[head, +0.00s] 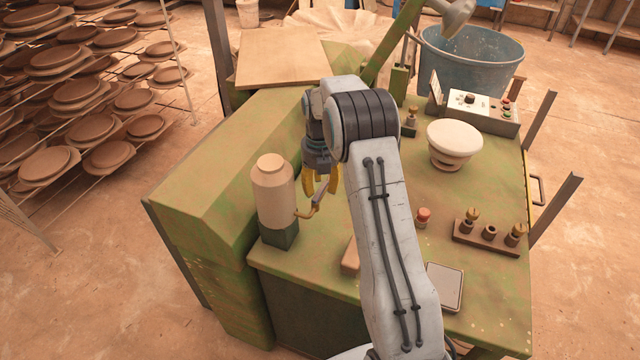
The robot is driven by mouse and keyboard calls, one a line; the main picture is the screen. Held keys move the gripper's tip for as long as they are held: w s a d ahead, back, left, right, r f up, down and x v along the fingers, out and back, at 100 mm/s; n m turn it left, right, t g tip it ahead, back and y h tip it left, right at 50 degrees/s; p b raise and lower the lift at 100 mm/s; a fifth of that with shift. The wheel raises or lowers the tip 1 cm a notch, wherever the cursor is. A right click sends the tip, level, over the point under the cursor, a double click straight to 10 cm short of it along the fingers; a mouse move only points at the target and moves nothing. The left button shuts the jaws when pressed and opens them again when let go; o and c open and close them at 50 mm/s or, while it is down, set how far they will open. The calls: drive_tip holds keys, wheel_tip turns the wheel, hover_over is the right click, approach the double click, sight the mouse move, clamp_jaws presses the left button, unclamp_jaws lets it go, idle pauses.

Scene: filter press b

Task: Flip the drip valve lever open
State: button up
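A cream bottle-shaped reservoir (275,194) stands on a dark green block at the left edge of the green machine top. A small brass spout sticks out from its lower right side. A short grey-brown lever (318,201) rises at a tilt from the spout's end. My gripper (320,188) points down beside the lever's upper end, with its two yellow fingers apart. I cannot tell whether the fingers touch the lever or straddle it. My arm hides part of the machine top to the right.
On the green machine top (400,210) are a white round bowl-like part (454,143), a red button (423,216), a rack with brass fittings (490,236), a grey plate (445,286) and a control box (482,111). A blue tub (470,70) stands behind. Shelves of round plates (75,92) stand left.

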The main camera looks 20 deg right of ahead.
drive_tip(key=shift+o, duration=0.5)
drive_tip(key=shift+r, duration=0.15)
drive_tip(key=shift+w+r, duration=0.1)
drive_tip(key=shift+r, duration=0.1)
wheel_tip(320, 180, up, 11)
drive_tip(key=shift+r, duration=0.2)
drive_tip(key=shift+c, duration=0.5)
